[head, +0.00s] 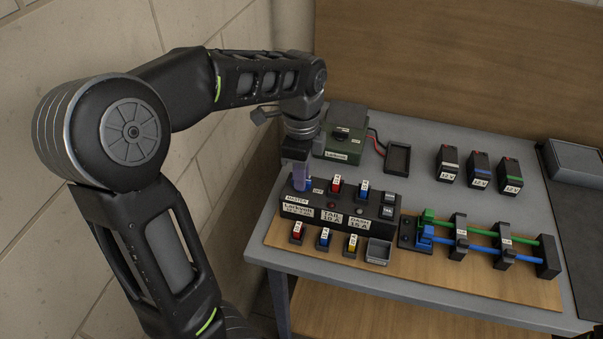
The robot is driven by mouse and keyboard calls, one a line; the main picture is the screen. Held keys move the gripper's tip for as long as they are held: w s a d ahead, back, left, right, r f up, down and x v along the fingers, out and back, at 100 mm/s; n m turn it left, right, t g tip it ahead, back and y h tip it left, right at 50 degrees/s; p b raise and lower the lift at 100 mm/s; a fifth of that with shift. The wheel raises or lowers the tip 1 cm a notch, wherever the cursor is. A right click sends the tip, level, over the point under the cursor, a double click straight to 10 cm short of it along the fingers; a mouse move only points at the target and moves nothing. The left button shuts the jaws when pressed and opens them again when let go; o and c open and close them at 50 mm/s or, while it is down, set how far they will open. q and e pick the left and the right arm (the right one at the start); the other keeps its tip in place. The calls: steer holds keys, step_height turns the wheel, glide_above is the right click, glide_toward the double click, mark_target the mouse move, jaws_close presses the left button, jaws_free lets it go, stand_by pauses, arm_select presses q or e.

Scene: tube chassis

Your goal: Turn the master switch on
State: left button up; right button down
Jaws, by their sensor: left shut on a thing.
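The black switch box (340,222) stands at the left part of the bench and carries several labels. Its MASTER label (297,200) is at the left end of the box. My left gripper (299,182) reaches down onto the box's left end, just behind that label. It is shut on the master switch, which the fingers mostly hide, so I cannot tell which way the switch is set. My right gripper is not in view.
A green box (342,143) with red and black leads stands behind. Black tray (398,159) lies beside it. Several 12 V blocks (448,166) stand right. Green and blue tubes (490,240) run across a wooden board. Coloured fuses (297,231) and a grey bin (378,252) lie in front.

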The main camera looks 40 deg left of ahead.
arm_select(q)
jaws_close()
steer(key=shift+n, duration=0.5)
steer(key=n, duration=0.3)
steer(key=shift+n, duration=0.3)
steer(key=n, duration=0.4)
steer(key=shift+n, duration=0.3)
steer(key=n, duration=0.8)
steer(key=shift+n, duration=0.4)
